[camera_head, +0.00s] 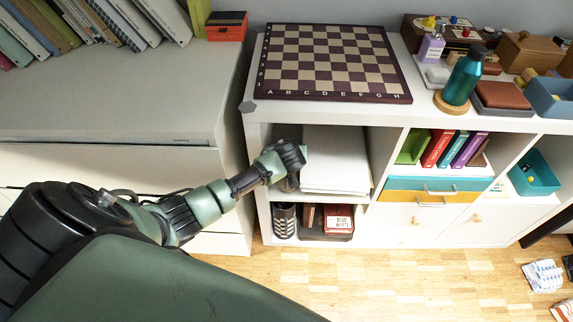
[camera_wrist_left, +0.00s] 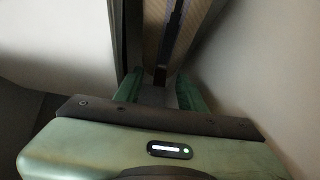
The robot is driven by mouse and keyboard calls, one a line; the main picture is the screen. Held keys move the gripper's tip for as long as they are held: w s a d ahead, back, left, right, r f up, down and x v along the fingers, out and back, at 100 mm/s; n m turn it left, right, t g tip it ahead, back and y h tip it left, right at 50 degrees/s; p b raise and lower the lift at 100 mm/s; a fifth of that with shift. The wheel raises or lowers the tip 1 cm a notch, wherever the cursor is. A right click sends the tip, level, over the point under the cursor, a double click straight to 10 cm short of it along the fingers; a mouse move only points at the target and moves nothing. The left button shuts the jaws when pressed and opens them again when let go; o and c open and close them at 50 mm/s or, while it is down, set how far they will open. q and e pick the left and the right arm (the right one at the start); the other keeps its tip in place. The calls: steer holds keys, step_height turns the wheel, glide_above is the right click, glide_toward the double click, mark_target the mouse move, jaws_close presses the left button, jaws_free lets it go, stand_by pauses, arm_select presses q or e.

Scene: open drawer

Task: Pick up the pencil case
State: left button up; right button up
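My left gripper (camera_head: 290,158) reaches into the upper left compartment of the white shelf in the head view, beside a white stack (camera_head: 335,160). In the left wrist view, its two green fingers (camera_wrist_left: 160,92) are apart. A beige ribbed object with a dark strip down its middle (camera_wrist_left: 178,30), possibly the pencil case, extends between and beyond them. I cannot tell whether the fingers press on it. No pencil case can be made out in the head view; the gripper hides part of the compartment. My right gripper is not in view.
A chessboard (camera_head: 332,62) lies on the shelf top, with a teal bottle (camera_head: 464,76) to its right. A grey-topped cabinet (camera_head: 110,105) with books stands at left. Pale walls lie close on both sides in the left wrist view. Wooden floor (camera_head: 390,275) in front is largely clear.

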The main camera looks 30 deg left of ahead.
arm_select(q)
jaws_close()
stand_by(1.4)
